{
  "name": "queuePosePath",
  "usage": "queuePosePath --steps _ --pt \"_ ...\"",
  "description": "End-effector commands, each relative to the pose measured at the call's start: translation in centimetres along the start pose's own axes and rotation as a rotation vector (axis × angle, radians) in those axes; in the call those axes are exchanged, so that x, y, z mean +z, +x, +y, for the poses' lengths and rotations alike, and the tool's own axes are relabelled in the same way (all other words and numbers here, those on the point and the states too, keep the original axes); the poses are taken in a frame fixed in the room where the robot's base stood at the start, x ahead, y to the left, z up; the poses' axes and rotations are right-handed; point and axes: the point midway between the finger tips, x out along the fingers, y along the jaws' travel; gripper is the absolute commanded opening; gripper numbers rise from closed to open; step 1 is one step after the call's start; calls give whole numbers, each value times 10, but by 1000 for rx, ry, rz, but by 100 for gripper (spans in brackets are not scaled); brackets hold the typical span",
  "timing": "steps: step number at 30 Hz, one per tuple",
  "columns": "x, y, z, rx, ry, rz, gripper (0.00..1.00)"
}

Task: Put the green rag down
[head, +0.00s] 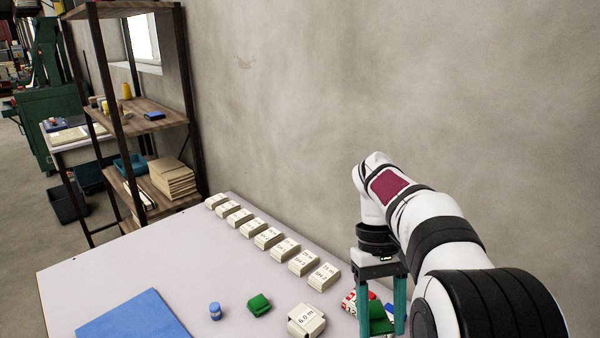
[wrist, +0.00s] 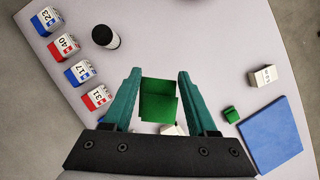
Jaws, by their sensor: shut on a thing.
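My gripper (head: 381,328) is over the right part of the table in the head view, pointing down. It is shut on the green rag (head: 378,316), which shows between its two teal fingers. The wrist view shows the rag (wrist: 158,101) as a bright green piece with overlapping layers between the fingers of my gripper (wrist: 160,76). The head view cuts off the fingers' lower ends, and I cannot tell how high the rag is above the table.
A small green bundle (head: 259,304) lies between a blue jar (head: 215,311) and a block marked 6.0 m (head: 306,320). A blue mat (head: 130,318) lies front left. Pale labelled blocks (head: 268,238) line the wall edge. Numbered blocks (wrist: 77,72) and a black cylinder (wrist: 106,36) stand nearby.

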Motion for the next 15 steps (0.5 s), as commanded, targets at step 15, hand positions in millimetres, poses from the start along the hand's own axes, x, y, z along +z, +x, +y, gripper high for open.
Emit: queuePosePath --steps 15 --pt "-23 7 -21 73 -179 -8 7"
